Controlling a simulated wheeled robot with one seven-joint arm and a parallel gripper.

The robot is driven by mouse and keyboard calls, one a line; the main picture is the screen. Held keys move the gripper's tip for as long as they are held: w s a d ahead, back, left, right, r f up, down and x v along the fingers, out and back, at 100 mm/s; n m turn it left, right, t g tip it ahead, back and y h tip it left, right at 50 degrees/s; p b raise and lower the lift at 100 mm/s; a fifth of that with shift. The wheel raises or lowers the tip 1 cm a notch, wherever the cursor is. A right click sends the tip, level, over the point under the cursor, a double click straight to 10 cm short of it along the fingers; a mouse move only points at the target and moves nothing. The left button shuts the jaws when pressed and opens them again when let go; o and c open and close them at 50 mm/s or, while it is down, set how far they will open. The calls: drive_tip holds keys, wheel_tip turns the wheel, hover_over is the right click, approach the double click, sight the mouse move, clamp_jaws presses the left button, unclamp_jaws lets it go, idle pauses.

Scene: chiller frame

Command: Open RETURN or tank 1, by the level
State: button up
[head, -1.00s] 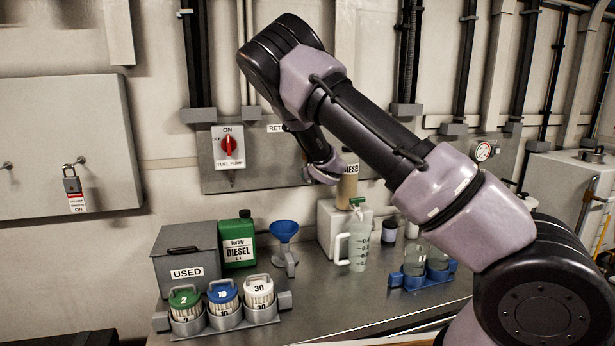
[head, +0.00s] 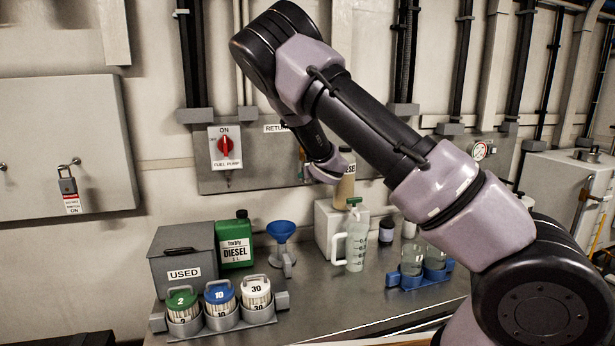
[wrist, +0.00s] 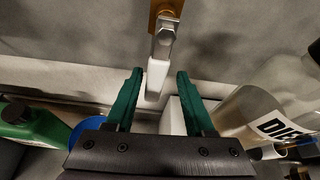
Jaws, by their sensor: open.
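The RETURN label (head: 276,128) is on the grey wall panel, partly hidden by my arm. In the wrist view a brass valve body (wrist: 166,8) is at the top, with a metal nut and a pale lever (wrist: 157,76) pointing down from it. My gripper (wrist: 158,74) is open, its green fingers apart on either side of the lever, with a gap visible on both sides. In the head view my wrist hides the fingers and most of the valve. A clear bottle labelled DIESEL (head: 345,185) stands on a white block; no tank 1 mark is readable.
The DIESEL bottle also shows close right of my gripper in the wrist view (wrist: 248,112). A green can (head: 236,241), blue funnel (head: 281,231) and measuring jug (head: 356,243) stand on the bench below. A red FUEL PUMP switch (head: 225,147) is on the panel's left.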

drive_tip(key=v, duration=0.8)
drive_tip(key=shift+d, duration=0.15)
drive_tip(key=s+d+r+m+g+h, duration=0.1)
drive_tip(key=s+d+r+m, duration=0.15)
drive_tip(key=d+m, duration=0.4)
drive_tip(key=s+d+r+m+g, duration=0.2)
drive_tip(key=s+d+m, duration=0.15)
drive_tip(key=m, duration=0.55)
drive_tip(key=s+d+r+m+g+h, duration=0.15)
drive_tip(key=s+d+m, duration=0.25)
drive_tip(key=m, duration=0.4)
drive_tip(key=s+r+m+g+y, duration=0.1)
drive_tip(key=s+r+m, duration=0.5)
drive_tip(key=s+m, duration=0.3)
drive_tip(key=s+r+m+y, duration=0.1)
drive_tip(key=s+r+m, duration=0.6)
drive_tip(key=s, duration=1)
drive_tip(key=m, duration=0.3)
drive_tip(key=shift+s+g, duration=0.2)
drive_tip(key=shift+g, duration=0.15)
drive_tip(key=shift+m+y, duration=0.25)
